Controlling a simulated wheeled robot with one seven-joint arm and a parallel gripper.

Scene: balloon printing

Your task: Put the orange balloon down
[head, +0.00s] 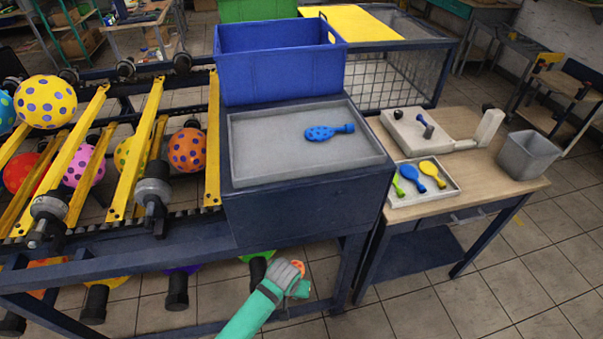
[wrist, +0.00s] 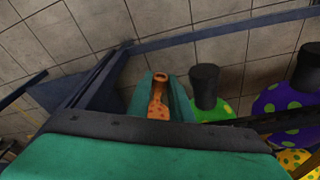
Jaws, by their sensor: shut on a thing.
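My gripper (head: 290,285) is low at the bottom middle of the head view, below the front rail of the machine frame. It is shut on the orange balloon (wrist: 157,103), which is small, limp and dark-spotted. In the wrist view the balloon's neck and open mouth rise between the two teal fingers, and its lower part is hidden. Only a small orange patch of it (head: 298,268) shows in the head view.
A white tray (head: 447,190) on the wooden table (head: 480,175) holds several plain balloons. Inflated balloons hang under the rail beside my gripper, including a green one (wrist: 215,112).

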